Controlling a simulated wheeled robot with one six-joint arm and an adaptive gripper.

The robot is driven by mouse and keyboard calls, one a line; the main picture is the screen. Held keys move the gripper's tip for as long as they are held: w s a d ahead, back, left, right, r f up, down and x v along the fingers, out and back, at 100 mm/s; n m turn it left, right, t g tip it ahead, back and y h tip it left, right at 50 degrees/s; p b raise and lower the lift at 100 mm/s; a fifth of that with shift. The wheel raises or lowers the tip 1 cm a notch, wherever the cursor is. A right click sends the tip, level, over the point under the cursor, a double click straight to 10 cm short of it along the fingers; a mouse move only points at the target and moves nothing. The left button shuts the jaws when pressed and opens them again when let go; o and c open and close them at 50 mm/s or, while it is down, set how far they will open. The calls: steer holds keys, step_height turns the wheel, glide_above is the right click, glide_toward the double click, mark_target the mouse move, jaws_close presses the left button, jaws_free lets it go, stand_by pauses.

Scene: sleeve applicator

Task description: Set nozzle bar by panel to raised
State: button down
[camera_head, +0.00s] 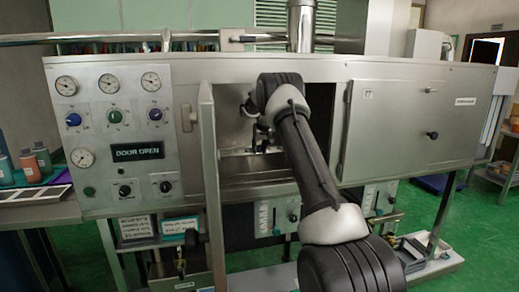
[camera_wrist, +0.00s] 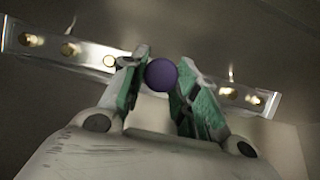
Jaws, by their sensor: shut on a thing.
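The nozzle bar (camera_wrist: 78,52) is a bright metal strip with several round brass-coloured nozzles. It runs across the wrist view behind my fingers, inside the chamber. A round purple knob (camera_wrist: 161,75) is between my green-padded fingertips, in front of the bar. My gripper (camera_wrist: 159,70) is shut on this knob. In the head view my gripper (camera_head: 262,136) is inside the open chamber, and part of the bar (camera_head: 233,152) shows below and left of it. My arm hides the chamber's right part. The control panel (camera_head: 125,178) is at the left, with gauges, knobs and a "DOOR OPEN" display (camera_head: 137,151).
The open chamber door (camera_head: 209,165) stands edge-on to the left of my arm. A closed compartment door (camera_head: 400,130) is to the right. Chamber walls (camera_wrist: 292,145) are close around the gripper. Paint cups (camera_head: 30,165) stand at the far left.

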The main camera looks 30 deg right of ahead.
steer(key=shift+w+d+r, duration=0.1)
steer(key=shift+w+r, duration=0.05)
steer(key=shift+r, duration=0.25)
steer(key=c, duration=1.1)
jaws_free()
steer(key=shift+f, duration=0.15)
steer(key=shift+s+r, duration=0.25)
steer(key=shift+r, duration=0.1)
steer(key=s+a, duration=0.1)
steer(key=s, duration=0.3)
steer(key=s+a, duration=0.1)
steer(key=s, duration=0.3)
steer(key=s+a, duration=0.1)
steer(key=s, duration=0.3)
steer(key=shift+a+r, duration=0.1)
steer(key=shift+a, duration=0.2)
